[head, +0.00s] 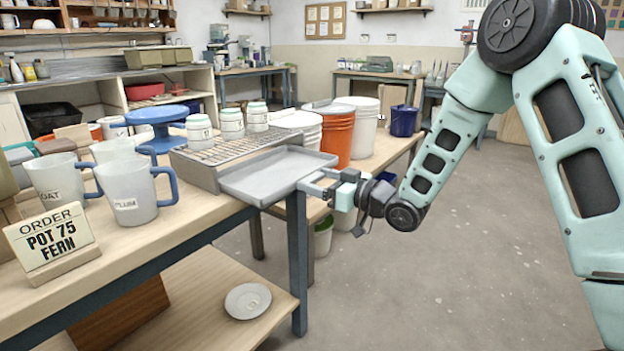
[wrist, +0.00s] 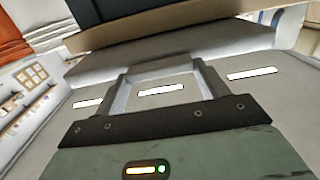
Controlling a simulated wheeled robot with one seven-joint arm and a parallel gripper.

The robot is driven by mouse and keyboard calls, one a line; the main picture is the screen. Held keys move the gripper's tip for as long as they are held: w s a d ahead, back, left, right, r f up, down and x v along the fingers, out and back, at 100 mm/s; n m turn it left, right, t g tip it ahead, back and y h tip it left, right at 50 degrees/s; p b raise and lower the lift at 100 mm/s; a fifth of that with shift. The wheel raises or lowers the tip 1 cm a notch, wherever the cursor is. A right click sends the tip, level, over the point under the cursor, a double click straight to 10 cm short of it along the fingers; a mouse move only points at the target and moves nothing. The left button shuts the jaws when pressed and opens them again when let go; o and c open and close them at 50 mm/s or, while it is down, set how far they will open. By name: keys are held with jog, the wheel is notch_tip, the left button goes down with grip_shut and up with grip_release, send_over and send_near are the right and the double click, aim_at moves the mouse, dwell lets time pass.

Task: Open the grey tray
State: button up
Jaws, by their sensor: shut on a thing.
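The grey tray (head: 276,174) is a shallow drawer under the wire rack (head: 230,145) and juts out well past the table's right end. My gripper (head: 314,183) is at the tray's outer edge and is shut on it. In the wrist view the fingers (wrist: 163,85) reach to the tray's grey front (wrist: 165,58). The exact grip point is small and partly hidden by the fingers. The tray's visible part looks level and empty.
Three white lidded jars (head: 231,124) stand on the rack. Mugs (head: 135,190) and an order card (head: 50,238) stand to the left. An orange bucket (head: 337,138) and a blue pail (head: 403,121) stand behind. The floor (head: 430,270) to the right is clear.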

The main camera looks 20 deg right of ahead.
jog(key=shift+v, duration=0.95)
jog(key=o, duration=1.4)
jog(key=shift+d, duration=0.1)
jog(key=shift+p+v, duration=1.5)
jog(key=shift+v, duration=7.15)
